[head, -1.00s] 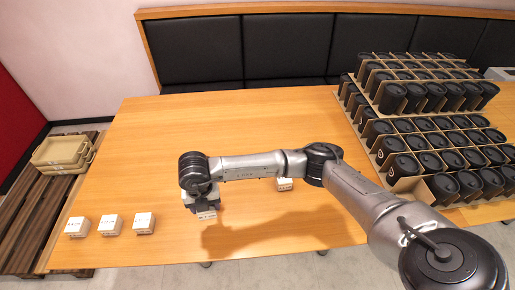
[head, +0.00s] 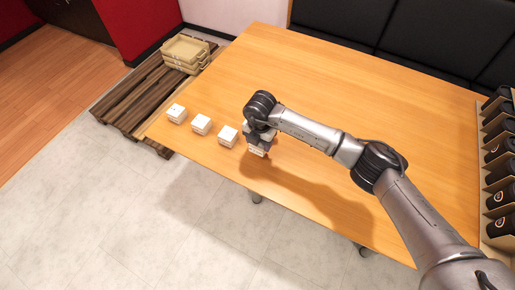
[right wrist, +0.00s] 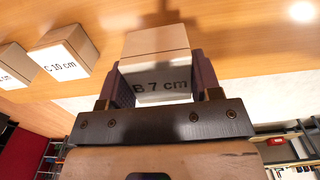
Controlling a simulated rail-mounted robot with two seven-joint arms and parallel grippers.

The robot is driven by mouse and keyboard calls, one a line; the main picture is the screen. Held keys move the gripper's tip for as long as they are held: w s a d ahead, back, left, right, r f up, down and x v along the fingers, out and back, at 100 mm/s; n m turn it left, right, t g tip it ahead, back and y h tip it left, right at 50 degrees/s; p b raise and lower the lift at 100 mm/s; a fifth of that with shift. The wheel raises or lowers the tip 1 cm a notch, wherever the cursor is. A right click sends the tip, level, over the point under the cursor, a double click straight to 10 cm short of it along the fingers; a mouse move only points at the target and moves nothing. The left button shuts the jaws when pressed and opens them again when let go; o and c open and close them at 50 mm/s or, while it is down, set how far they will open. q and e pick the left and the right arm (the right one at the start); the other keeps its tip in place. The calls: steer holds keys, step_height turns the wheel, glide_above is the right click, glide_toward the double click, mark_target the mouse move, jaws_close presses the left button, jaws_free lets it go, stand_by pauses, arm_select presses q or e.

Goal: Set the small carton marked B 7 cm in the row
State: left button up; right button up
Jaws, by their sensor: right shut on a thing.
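The small carton marked B 7 cm (right wrist: 160,80) is between the fingers of my right gripper (right wrist: 155,82) in the right wrist view, its label facing the camera. In the head view this white carton (head: 257,152) shows below my right gripper (head: 260,143), near the table's front edge. I cannot tell whether it touches the table. A carton marked C 10 cm (right wrist: 62,58) stands beside it to the left, apart. The head view shows the row of three white cartons (head: 228,135) left of the held one. My left gripper is not in view.
The wooden table (head: 330,85) is largely clear behind my right arm. Black containers in a cardboard rack (head: 497,150) stand at the right edge. Stacked trays (head: 187,50) rest on a wooden pallet (head: 140,90) beyond the table's left end.

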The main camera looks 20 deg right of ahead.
mark_target(257, 148)
steer(key=shift+w+a+f, duration=0.25)
steer(key=shift+w+f, duration=0.15)
steer(key=shift+w, duration=0.05)
step_height(257, 148, down, 4)
steer(key=shift+r+b, duration=0.2)
steer(key=shift+b, duration=0.5)
steer(key=shift+f, duration=0.15)
steer(key=shift+f, duration=0.1)
steer(key=o, duration=1)
steer(key=shift+c, duration=0.2)
